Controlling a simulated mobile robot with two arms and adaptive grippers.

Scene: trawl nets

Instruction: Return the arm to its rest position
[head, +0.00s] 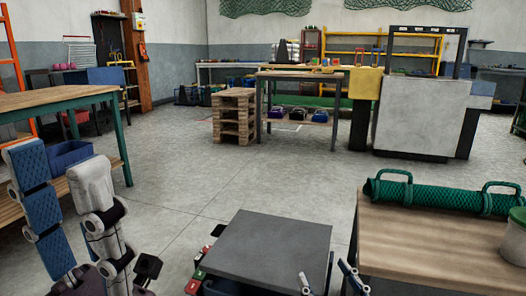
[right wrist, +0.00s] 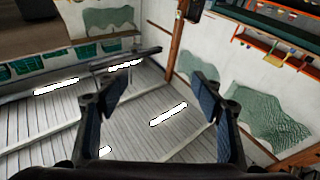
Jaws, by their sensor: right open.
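My left gripper (head: 58,163) points upward at the lower left of the head view. One finger shows its blue ribbed pad and the other its pale grey back. The two fingers stand apart with nothing between them. My right gripper (head: 327,272) shows only as two thin fingertips at the bottom edge of the head view, apart. In the right wrist view its dark fingers (right wrist: 165,95) are spread wide and empty. Beyond them are the ceiling with lit strips and the walls, seen upside down.
A wooden workbench (head: 430,240) at the lower right carries a green net roll (head: 440,194) and a pale bucket (head: 514,242). A green-legged table (head: 60,98) stands at the left, near my left gripper. Stacked pallets (head: 234,115) stand farther back.

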